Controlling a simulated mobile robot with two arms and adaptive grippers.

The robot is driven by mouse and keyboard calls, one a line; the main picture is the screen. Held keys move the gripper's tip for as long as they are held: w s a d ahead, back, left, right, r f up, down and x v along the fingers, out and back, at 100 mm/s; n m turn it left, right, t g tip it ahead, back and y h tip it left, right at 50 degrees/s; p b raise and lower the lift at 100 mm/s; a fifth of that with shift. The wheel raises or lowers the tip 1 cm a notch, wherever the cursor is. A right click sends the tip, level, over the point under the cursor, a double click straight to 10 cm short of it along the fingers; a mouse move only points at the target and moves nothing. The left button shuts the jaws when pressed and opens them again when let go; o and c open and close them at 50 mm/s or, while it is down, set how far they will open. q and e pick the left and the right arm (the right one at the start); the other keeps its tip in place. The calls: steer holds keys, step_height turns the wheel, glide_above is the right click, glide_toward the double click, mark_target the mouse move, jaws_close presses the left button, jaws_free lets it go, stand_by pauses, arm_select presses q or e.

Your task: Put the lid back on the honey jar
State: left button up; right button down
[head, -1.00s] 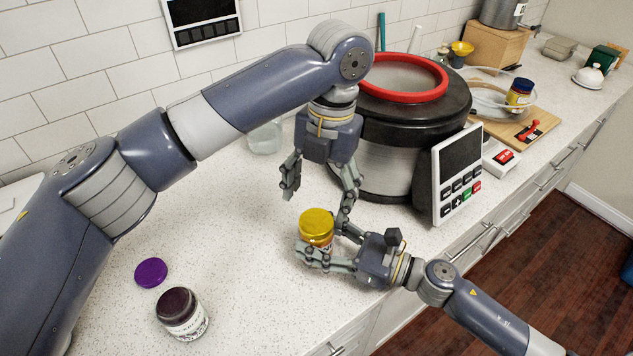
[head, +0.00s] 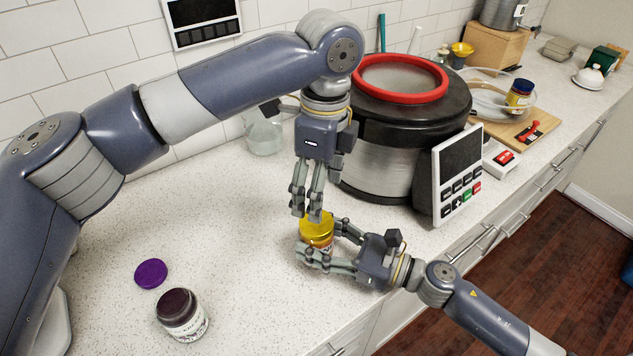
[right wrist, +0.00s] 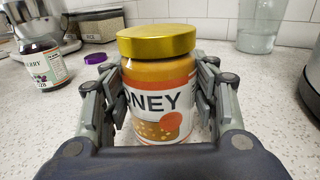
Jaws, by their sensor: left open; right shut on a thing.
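The honey jar (right wrist: 160,98) stands upright on the counter with its yellow lid (right wrist: 157,41) on top, looking level in the right wrist view. The lid (head: 318,230) also shows in the head view, partly behind the left fingertips. My right gripper (head: 315,252) is shut on the jar's body from the right, with fingers on both sides of it in the right wrist view. My left gripper (head: 307,214) points down from above, open, its fingertips at or just above the lid. I cannot tell whether they touch it.
A jar with a berry label (head: 183,316) and a purple lid (head: 151,273) stand apart at the lower left. A large cooker with a red rim (head: 447,86) and keypad stands close behind. A glass jar (head: 264,135) is by the wall. The counter's left middle is clear.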

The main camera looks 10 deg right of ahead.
arm_select(q)
steer(key=n, duration=0.3)
steer(key=shift+r, duration=0.15)
steer(key=n, duration=0.5)
steer(key=shift+r, duration=0.15)
steer(key=n, duration=0.3)
steer(key=shift+a+r, duration=0.1)
steer(key=n, duration=0.4)
steer(key=shift+s+r+n+h, duration=0.15)
steer(key=shift+n+h, duration=0.15)
steer(key=shift+n, duration=0.1)
steer(key=shift+f, duration=4.05)
steer(key=shift+c, duration=0.5)
steer(key=shift+a, duration=0.1)
steer(key=c, duration=1)
